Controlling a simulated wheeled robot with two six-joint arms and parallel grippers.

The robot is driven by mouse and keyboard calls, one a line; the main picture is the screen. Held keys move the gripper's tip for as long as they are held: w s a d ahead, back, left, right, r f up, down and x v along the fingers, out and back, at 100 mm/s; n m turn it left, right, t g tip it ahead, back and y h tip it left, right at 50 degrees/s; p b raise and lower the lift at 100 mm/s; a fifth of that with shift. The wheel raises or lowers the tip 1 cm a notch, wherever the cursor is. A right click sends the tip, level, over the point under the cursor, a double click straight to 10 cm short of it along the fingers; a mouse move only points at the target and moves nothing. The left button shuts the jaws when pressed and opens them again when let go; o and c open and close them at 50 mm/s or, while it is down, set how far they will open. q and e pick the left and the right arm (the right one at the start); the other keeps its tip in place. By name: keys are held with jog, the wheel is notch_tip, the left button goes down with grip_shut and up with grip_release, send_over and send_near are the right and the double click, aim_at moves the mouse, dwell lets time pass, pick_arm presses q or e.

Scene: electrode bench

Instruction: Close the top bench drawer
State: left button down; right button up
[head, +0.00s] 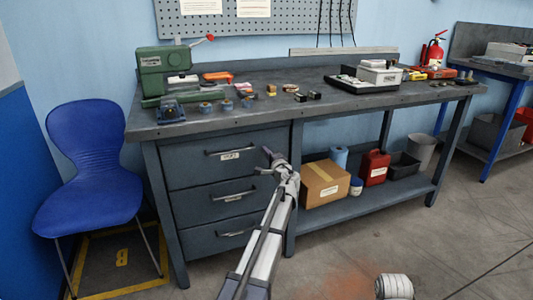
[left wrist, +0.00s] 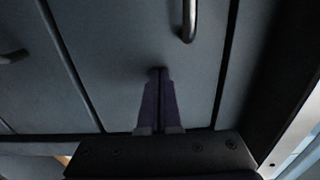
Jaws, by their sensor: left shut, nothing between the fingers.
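The top bench drawer (head: 190,172) is the upper of several dark grey drawers at the left of the bench. Its front looks about level with the fronts below, and I see no clear opening above it. Its bar handle (head: 230,151) has a white label under it. My left gripper (head: 268,157) is shut and empty at the right part of this drawer front. In the left wrist view its fingers (left wrist: 159,85) point at a grey front, beside a bar handle (left wrist: 189,20). The tips are at or very near the panel; contact is unclear.
The grey workbench (head: 250,108) carries a green machine (head: 152,68) and small parts. A blue chair (head: 90,150) stands left of the drawers. A cardboard box (head: 325,184) and red canister (head: 374,167) sit on the lower shelf. The floor in front is mostly clear.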

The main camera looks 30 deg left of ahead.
pick_arm(q)
jog(key=shift+w+a+r, duration=0.1)
jog(key=shift+w+a, duration=0.25)
jog(key=shift+a, duration=0.05)
jog(key=v, duration=1.5)
pick_arm(e)
jog(key=shift+d, duration=0.5)
pick_arm(q)
jog(key=shift+s, duration=0.1)
jog(key=s+d+f+n+g+h+p, duration=0.1)
jog(key=s+d+f+n+g+h, duration=0.5)
jog(key=s+d+f, duration=0.95)
jog(key=s+d+f+m+g+h+p, duration=0.1)
jog(key=s+d+f+g+h, duration=0.15)
jog(key=s+d, duration=0.55)
jog(key=s+d+f+m+g+h+p, duration=0.1)
jog(key=s+d+g+h, duration=0.3)
jog(key=s+d, duration=0.45)
notch_tip(320, 180, up, 37)
jog(key=w+p, duration=0.1)
jog(key=p, duration=3.5)
jog(key=shift+f+t+p, duration=0.2)
jog(key=shift+t+p, duration=0.1)
jog(key=shift+t, duration=0.05)
pick_arm(e)
notch_tip(320, 180, up, 40)
jog(key=shift+f, duration=0.15)
